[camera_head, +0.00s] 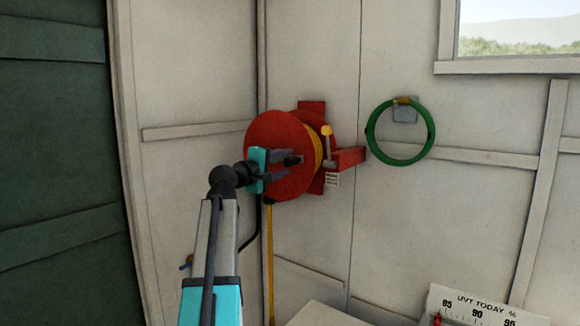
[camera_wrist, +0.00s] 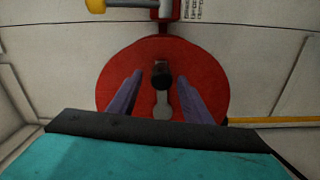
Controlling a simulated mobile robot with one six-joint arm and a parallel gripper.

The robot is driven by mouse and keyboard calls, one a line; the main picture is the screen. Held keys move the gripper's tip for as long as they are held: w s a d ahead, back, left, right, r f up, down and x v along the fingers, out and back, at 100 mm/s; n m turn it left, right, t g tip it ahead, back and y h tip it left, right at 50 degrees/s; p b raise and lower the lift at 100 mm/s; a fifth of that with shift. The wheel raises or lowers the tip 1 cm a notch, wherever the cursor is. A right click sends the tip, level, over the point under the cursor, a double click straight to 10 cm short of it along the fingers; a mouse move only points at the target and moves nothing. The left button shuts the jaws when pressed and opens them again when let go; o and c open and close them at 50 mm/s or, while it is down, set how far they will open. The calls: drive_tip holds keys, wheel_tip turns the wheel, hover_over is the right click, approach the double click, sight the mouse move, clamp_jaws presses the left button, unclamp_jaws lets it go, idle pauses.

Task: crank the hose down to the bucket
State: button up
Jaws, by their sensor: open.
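A round red hose reel (camera_head: 268,133) is mounted on the wall, with yellow hose (camera_head: 313,150) wound behind its front disc. A length of yellow hose (camera_head: 270,255) hangs straight down below it. In the wrist view the reel's red disc (camera_wrist: 205,68) faces me, with a grey crank arm (camera_wrist: 162,108) and a dark crank knob (camera_wrist: 161,72) at its end. My gripper (camera_wrist: 160,78) is open, its two fingers on either side of the knob with gaps showing. The hose also shows at the right of the wrist view (camera_wrist: 275,121). The bucket is not in view.
A small lever with a yellow knob (camera_head: 327,130) stands beside the reel on a red bracket (camera_head: 349,158). A green hoop (camera_head: 371,145) hangs on the wall to the right. A "UVT TODAY %" gauge board (camera_head: 480,303) is at the bottom right. A dark green panel (camera_head: 50,150) fills the left.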

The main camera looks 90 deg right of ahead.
drive_tip(key=b+v, duration=0.2)
drive_tip(key=v, duration=0.6)
drive_tip(key=shift+w+a, duration=0.1)
drive_tip(key=shift+w, duration=0.05)
